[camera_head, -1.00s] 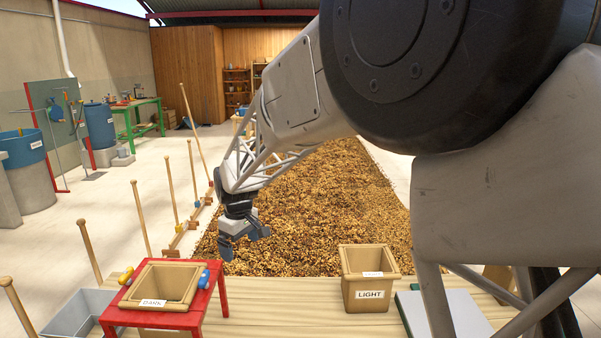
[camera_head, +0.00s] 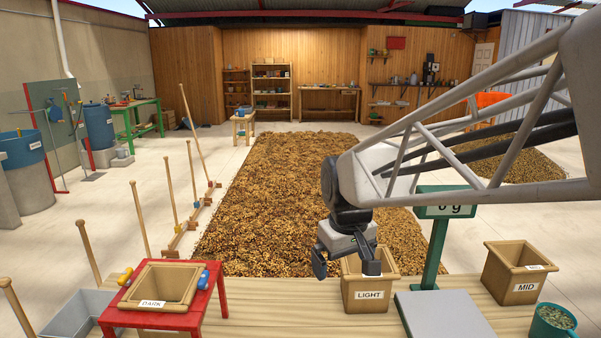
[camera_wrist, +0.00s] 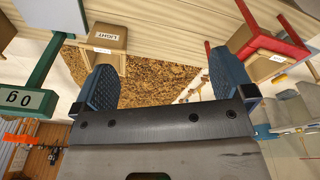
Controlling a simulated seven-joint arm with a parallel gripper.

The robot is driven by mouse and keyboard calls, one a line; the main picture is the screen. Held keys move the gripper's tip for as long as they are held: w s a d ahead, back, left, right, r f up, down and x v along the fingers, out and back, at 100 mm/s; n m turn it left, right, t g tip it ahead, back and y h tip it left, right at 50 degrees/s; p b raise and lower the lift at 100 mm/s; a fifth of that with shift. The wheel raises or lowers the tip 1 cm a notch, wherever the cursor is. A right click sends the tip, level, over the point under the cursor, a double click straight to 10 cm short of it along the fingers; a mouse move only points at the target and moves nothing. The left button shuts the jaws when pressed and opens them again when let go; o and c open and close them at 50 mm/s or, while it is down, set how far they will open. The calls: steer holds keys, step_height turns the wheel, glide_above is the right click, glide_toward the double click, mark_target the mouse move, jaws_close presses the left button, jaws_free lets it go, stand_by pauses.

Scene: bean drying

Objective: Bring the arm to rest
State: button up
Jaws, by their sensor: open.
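My gripper (camera_head: 346,264) hangs above the near edge of the bean bed, just over and left of the tan LIGHT box (camera_head: 368,296), covering part of its rim in the head view. In the wrist view the two blue ridged fingers of my gripper (camera_wrist: 162,85) stand wide apart with nothing between them. The LIGHT box also shows in the wrist view (camera_wrist: 106,42), beyond the left finger. I cannot tell whether the gripper touches the box. My arm reaches in from the right.
A red stand (camera_head: 222,296) holds the DARK box (camera_head: 153,306). A scale with a grey plate (camera_head: 445,316) and green display post (camera_head: 436,250) stands right of the LIGHT box. The MID box (camera_head: 515,287) and a green cup of beans (camera_head: 553,322) are further right. Beans (camera_head: 290,190) cover the floor behind.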

steer(key=s+d+f+m, duration=0.1)
steer(key=s+d+m, duration=0.1)
steer(key=s+d, duration=0.3)
steer(key=s+d+f+m, duration=0.2)
steer(key=s+d, duration=0.3)
steer(key=s, duration=0.9)
steer(key=shift+m+t, duration=0.4)
steer(key=shift+m, duration=0.2)
